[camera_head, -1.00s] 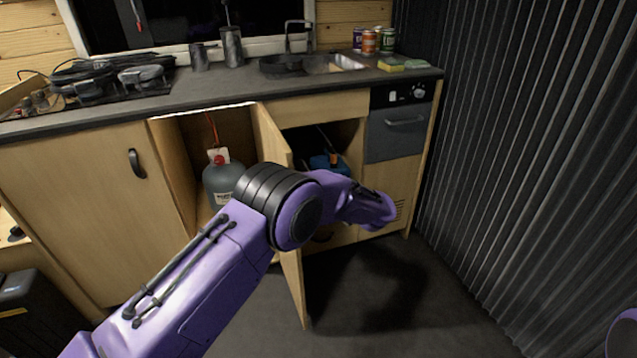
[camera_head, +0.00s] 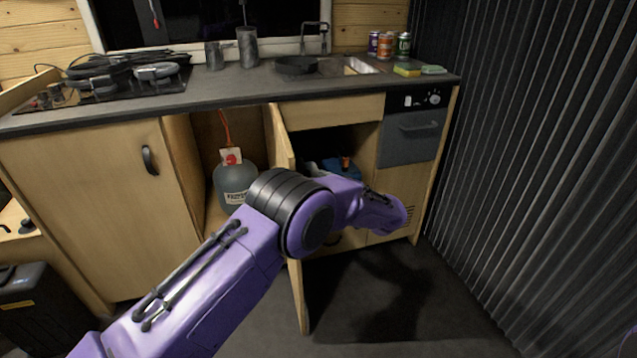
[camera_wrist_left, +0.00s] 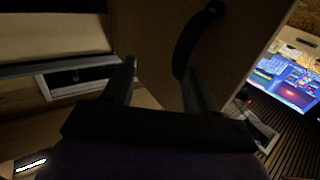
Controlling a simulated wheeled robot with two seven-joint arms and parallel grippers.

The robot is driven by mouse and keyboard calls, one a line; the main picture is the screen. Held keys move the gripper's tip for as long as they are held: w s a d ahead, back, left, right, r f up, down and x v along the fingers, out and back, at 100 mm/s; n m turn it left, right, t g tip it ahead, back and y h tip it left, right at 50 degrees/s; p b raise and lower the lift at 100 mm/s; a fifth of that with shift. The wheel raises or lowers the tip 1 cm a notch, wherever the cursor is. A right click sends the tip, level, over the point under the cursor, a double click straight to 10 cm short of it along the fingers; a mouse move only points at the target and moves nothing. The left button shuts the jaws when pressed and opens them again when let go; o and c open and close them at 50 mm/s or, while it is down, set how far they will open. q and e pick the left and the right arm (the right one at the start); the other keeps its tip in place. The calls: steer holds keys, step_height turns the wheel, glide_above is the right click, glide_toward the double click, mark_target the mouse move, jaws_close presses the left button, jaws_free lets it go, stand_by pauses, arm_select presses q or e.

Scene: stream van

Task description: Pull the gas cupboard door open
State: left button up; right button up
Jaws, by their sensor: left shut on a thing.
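The gas cupboard door (camera_head: 300,295) stands wide open, seen nearly edge-on, with its hinge side at the right of the cupboard opening. A grey gas bottle (camera_head: 236,183) with a red-and-white tag stands inside. My left arm crosses in front of the door, and its gripper's fingertips are hidden in the head view. In the left wrist view, my left gripper (camera_wrist_left: 160,75) is at the black curved door handle (camera_wrist_left: 192,40) on the wooden door face (camera_wrist_left: 235,60), shut on it; the exact contact is dark. My right gripper is not in view.
The worktop (camera_head: 235,92) above carries a hob, mugs, a sink and cans. A closed cupboard (camera_head: 95,210) is to the left. An open space with a blue item (camera_head: 345,168) and a dark-fronted unit (camera_head: 410,132) are to the right. A ribbed dark wall (camera_head: 530,180) bounds the right side.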

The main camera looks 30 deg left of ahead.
arm_select(q)
steer(key=shift+w+a+r, duration=0.25)
steer(key=shift+a+r, duration=0.05)
steer(key=shift+r, duration=0.15)
steer(key=v, duration=1.1)
steer(key=shift+s+f, duration=0.2)
steer(key=shift+f, duration=0.3)
